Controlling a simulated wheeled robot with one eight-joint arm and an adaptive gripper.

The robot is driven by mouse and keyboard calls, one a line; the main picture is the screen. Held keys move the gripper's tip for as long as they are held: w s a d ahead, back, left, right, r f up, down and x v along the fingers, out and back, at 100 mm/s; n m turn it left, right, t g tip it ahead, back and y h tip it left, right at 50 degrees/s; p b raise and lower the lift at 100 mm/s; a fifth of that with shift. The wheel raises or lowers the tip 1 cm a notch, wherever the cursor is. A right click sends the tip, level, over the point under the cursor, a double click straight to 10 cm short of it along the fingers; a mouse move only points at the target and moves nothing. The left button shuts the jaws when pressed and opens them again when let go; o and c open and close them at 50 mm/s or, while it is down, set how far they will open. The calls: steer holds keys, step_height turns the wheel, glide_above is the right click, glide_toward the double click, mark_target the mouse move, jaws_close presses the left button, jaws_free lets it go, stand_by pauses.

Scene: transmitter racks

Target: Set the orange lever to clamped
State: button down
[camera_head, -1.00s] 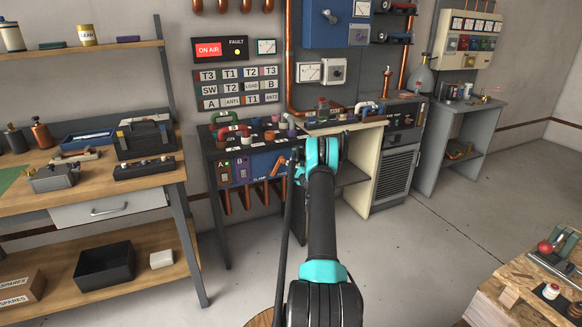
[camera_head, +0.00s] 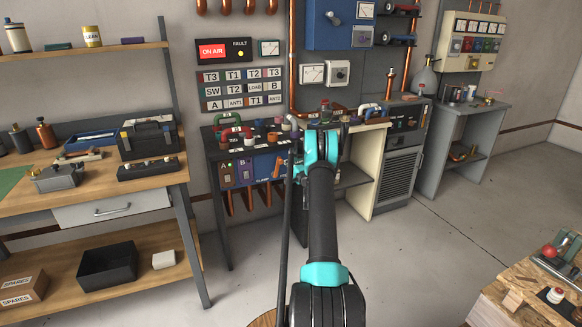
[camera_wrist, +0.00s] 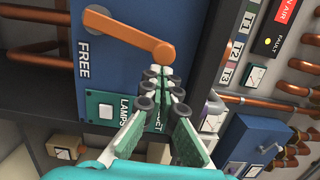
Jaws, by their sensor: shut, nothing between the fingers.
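The orange lever (camera_wrist: 128,36) is on a blue panel (camera_wrist: 115,68) in the wrist view. Its pivot is at the upper left and its rounded knob end is near the middle. The word FREE (camera_wrist: 84,60) is printed beside the pivot. In the head view the lever (camera_head: 278,167) shows small on the blue front, with a partly hidden CLAMP label to its left. My gripper (camera_wrist: 161,76) is shut and empty. Its fingertips are just below the knob end in the wrist view; I cannot tell whether they touch it. The arm hides the fingers in the head view.
A green LAMPS plate (camera_wrist: 108,108) with a white button is close to the fingers. Red and green handles (camera_head: 236,130) stand on the bench top above the panel. A wooden workbench (camera_head: 95,205) is at left. Open floor (camera_head: 410,265) lies at right.

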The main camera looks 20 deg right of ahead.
steer(key=shift+a+r+n, duration=0.2)
steer(key=shift+a+n, duration=0.3)
steer(key=shift+a+r+n, duration=0.2)
steer(key=shift+a+n, duration=0.3)
steer(key=a+n, duration=0.5)
steer(key=a, duration=0.1)
steer(key=shift+s+g, duration=0.15)
steer(key=shift+g, duration=0.15)
steer(key=shift+a+f, duration=0.1)
